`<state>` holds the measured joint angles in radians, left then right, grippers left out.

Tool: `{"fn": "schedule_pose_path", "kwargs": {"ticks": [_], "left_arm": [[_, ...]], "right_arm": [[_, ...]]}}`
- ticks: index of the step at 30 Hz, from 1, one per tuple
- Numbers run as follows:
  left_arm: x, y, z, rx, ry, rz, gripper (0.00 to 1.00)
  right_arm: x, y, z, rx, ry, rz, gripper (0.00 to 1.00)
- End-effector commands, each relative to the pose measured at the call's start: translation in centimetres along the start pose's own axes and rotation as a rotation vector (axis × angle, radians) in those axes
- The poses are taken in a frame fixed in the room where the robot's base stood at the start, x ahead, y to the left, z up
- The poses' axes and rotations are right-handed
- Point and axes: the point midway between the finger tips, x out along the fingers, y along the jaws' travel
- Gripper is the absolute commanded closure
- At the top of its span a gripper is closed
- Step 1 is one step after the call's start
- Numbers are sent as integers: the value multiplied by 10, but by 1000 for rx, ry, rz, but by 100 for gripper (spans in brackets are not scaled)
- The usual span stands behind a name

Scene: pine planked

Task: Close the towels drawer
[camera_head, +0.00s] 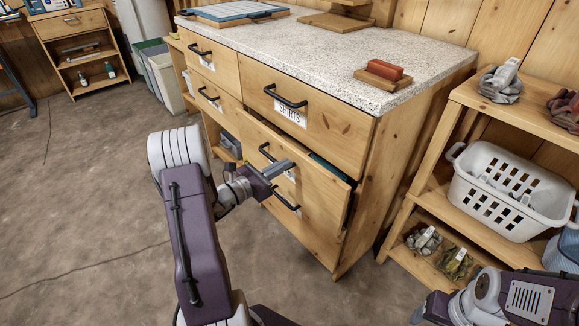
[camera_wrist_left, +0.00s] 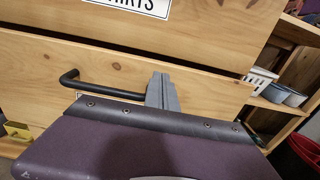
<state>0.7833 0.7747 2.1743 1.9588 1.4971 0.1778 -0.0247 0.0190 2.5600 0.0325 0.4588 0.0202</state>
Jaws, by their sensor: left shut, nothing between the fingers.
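The partly open drawer (camera_head: 322,188) is in the right column of the pine cabinet, below the closed drawer labelled SHIRTS (camera_head: 291,115). Its front stands slightly out, and a dark teal item (camera_head: 330,168) shows in the gap. A label on it is mostly hidden behind my gripper, so I cannot read it. My left gripper (camera_head: 284,167) is shut and empty, in front of this drawer beside its black handle (camera_head: 266,153). In the left wrist view its fingers (camera_wrist_left: 162,92) point at the drawer front (camera_wrist_left: 215,92), right beside the handle; contact is unclear.
The speckled countertop (camera_head: 330,48) holds a red block on a wooden board (camera_head: 382,74). A shelf with a white basket (camera_head: 510,190) stands to the right. Bins (camera_head: 165,75) stand behind left. The concrete floor (camera_head: 80,200) at left is clear.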

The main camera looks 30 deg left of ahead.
Motion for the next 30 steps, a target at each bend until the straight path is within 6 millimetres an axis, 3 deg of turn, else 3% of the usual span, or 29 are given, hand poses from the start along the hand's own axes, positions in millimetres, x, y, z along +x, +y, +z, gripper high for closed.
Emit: {"fn": "schedule_pose_path", "kwargs": {"ticks": [6,18,25,30], "left_arm": [[24,0,-1,1,-1,-2,100],[29,0,0,0,0,0,100],[64,0,0,2,0,-4,100],[74,0,1,1,-1,-1,100]], "right_arm": [[12,0,1,0,0,0,31],[11,0,1,0,0,0,31],[8,0,1,0,0,0,31],[8,0,1,0,0,0,31]]}}
